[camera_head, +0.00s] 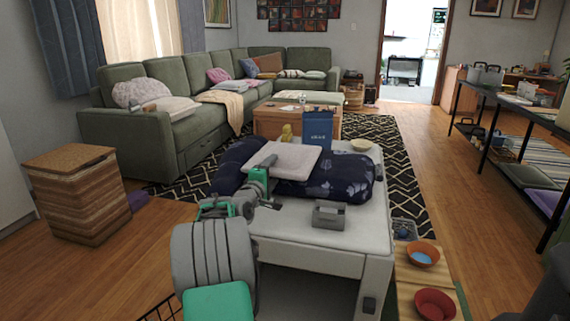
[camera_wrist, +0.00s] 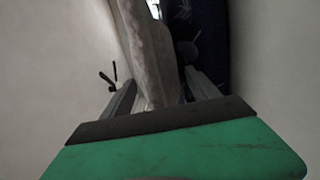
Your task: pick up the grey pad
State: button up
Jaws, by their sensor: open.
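The pad (camera_head: 285,159), pale pinkish-grey and flat, lies tilted on a dark blue floral cushion (camera_head: 335,181) on the white table (camera_head: 345,236). My gripper (camera_head: 264,168) is at the pad's near left edge. In the wrist view the pad (camera_wrist: 150,45) stands as a pale strip between the two open fingers of my gripper (camera_wrist: 163,88). The fingers are on either side of its edge; I cannot tell whether either touches it. Dark blue patterned cloth (camera_wrist: 205,20) shows beside the right finger.
A grey box (camera_head: 330,214) sits on the table's near right part. A blue bag (camera_head: 317,129), a yellow figure (camera_head: 287,133) and a pale bowl (camera_head: 361,145) stand behind the cushion. The wooden floor at right is partly clear.

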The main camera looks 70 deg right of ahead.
jog(key=c, duration=1)
jog(key=shift+r, duration=0.1)
jog(key=shift+c, duration=0.2)
jog(key=shift+r, duration=0.1)
jog(key=shift+r, duration=0.3)
notch_tip(320, 180, up, 3)
jog(key=shift+f+p, duration=0.1)
jog(key=shift+p, duration=0.6)
jog(key=w+a+r+p, duration=0.1)
jog(key=a+r, duration=0.2)
jog(key=a, duration=0.1)
jog(key=w+a+r+p, duration=0.2)
jog(key=a+r, duration=0.1)
jog(key=a, duration=0.1)
jog(key=w+a+r+p, duration=0.1)
jog(key=w+a+r, duration=0.1)
jog(key=a, duration=0.3)
jog(key=shift+a+r, duration=0.1)
jog(key=shift+r, duration=0.55)
